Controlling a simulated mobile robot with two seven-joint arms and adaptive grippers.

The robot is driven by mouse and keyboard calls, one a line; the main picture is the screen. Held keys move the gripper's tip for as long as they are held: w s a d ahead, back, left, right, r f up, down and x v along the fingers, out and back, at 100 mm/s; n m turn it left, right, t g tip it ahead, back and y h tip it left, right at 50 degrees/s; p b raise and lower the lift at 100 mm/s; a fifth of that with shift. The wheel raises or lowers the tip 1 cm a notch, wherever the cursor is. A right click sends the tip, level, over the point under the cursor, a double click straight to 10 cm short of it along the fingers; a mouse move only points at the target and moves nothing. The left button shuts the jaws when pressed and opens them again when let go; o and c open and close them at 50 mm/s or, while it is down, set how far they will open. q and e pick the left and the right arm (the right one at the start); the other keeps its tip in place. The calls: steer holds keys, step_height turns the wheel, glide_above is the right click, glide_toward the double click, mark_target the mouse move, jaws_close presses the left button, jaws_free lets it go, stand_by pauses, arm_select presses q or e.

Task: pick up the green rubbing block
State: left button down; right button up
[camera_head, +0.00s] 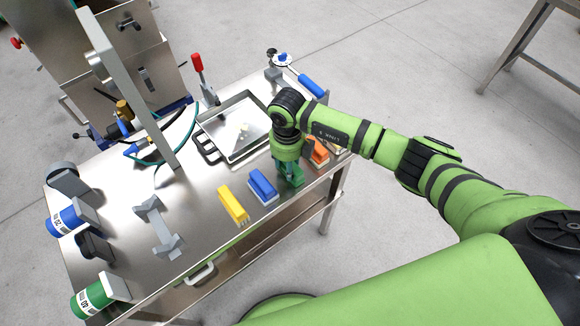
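The dark green block (296,182) stands on the metal table, between the blue block and the orange block. It is mostly hidden by my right gripper (290,174), which points down over it from above. My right arm comes in from the right side of the head view. The fingertips are small and overlap the block, so I cannot tell whether they are shut on it or only around it. The block appears to be at table level. My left gripper is not in view.
A yellow block (233,204) and a blue block (262,186) stand left of the gripper. An orange block (317,152) is close on its right. A metal tray (207,128) lies behind. A grey holder (158,226) and blue and green rollers are further left.

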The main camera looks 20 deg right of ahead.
stand_by(0.3)
steer(key=shift+r, duration=0.5)
step_height(320, 180, up, 2)
steer(key=shift+w+r+b, duration=0.1)
steer(key=shift+r+b, duration=0.1)
steer(key=shift+b, duration=0.65)
steer(key=s+a+r+b, duration=0.3)
steer(key=s+a+r, duration=0.4)
steer(key=s, duration=0.2)
steer(key=shift+a+r, duration=0.3)
steer(key=shift+a, duration=0.05)
steer(key=shift+o, duration=0.8)
